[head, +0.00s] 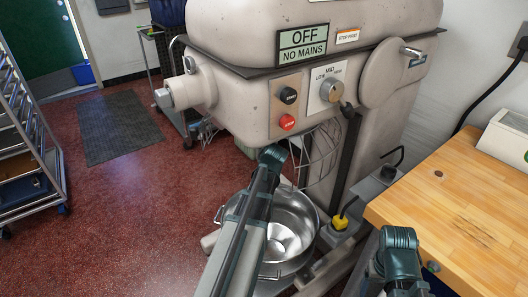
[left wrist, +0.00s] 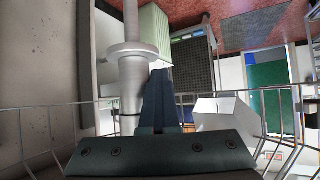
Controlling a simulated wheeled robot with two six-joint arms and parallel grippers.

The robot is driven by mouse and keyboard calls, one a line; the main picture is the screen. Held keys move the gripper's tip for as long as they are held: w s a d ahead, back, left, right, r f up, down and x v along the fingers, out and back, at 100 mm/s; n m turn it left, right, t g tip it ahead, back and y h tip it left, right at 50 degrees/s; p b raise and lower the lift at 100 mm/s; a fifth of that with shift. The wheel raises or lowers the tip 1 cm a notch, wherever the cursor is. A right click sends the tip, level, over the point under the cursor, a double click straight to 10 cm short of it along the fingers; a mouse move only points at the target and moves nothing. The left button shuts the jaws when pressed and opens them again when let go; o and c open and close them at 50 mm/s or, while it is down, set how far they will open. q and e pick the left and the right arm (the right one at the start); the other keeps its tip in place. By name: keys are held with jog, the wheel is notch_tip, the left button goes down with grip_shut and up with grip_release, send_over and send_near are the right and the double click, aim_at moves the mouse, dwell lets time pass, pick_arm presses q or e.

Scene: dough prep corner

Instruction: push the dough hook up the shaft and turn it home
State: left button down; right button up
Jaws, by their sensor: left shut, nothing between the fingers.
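The mixer's pale metal shaft (left wrist: 130,80), with a wide round collar (left wrist: 131,54), stands just left of my left fingers in the left wrist view. My left gripper (left wrist: 161,75) is shut and empty, its fingertips beside the shaft; I cannot tell if they touch it. In the head view my left arm reaches under the mixer head, and its fingers are hidden. Of my right arm only a link shows.
A wire guard (head: 322,150) hangs under the mixer head (head: 240,112), around the shaft area. The steel bowl (head: 293,222) sits below, its inside partly hidden by my left arm. A wooden table (head: 470,190) is at the right; its near top is clear. A rack (head: 28,150) stands far left.

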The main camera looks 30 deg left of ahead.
pick_arm(q)
jog(key=shift+d, duration=0.2)
dwell(0.5)
jog(key=c, duration=1.1)
grip_release()
